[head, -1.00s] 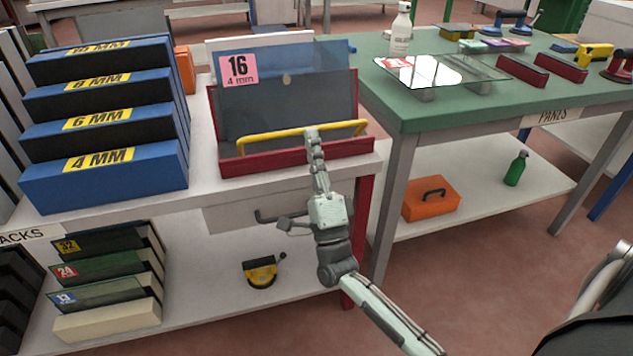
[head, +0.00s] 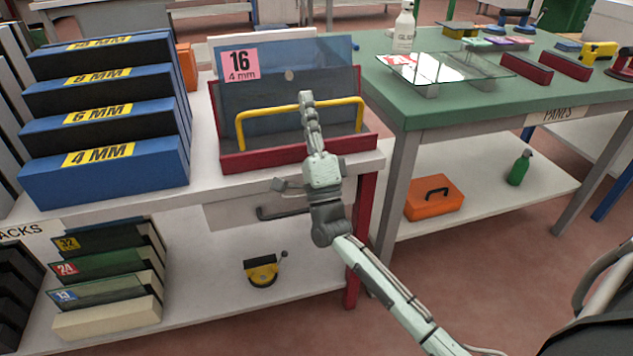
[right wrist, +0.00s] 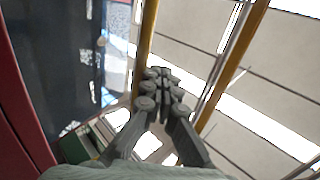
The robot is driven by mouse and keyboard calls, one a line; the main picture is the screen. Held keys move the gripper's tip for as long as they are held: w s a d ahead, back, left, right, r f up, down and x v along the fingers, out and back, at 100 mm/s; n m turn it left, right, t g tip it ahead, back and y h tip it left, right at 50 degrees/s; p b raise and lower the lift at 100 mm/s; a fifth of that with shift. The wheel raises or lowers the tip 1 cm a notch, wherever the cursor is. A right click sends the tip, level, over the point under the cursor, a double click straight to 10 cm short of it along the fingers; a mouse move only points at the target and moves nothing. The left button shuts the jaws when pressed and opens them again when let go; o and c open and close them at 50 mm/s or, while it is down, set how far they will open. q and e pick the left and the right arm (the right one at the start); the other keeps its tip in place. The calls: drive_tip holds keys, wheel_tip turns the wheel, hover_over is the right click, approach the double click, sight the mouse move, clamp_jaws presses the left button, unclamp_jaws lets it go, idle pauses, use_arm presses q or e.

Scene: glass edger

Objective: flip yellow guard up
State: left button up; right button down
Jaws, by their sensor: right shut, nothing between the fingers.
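The yellow guard (head: 345,101) is a bar with bent ends on the red tray (head: 262,160), in front of a dark glass pane (head: 262,98). In the head view its crossbar stands raised above the tray's front edge, with its legs running down to the tray. My right gripper (head: 306,99) is shut and empty, its fingertips at the middle of the crossbar. In the right wrist view the shut fingers (right wrist: 163,85) lie close beside the yellow bar (right wrist: 147,40); whether they touch it I cannot tell. My left gripper is not in view.
Blue racks marked by thickness (head: 105,165) stand left of the tray. A pane tagged 16, 4 mm (head: 239,64) leans behind it. A green table (head: 400,110) with glass and tools stands to the right. A drawer handle (head: 275,214) sits below the tray.

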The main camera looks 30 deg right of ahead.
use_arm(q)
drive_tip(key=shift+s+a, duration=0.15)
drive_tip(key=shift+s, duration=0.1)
use_arm(e)
drive_tip(key=shift+w, duration=0.15)
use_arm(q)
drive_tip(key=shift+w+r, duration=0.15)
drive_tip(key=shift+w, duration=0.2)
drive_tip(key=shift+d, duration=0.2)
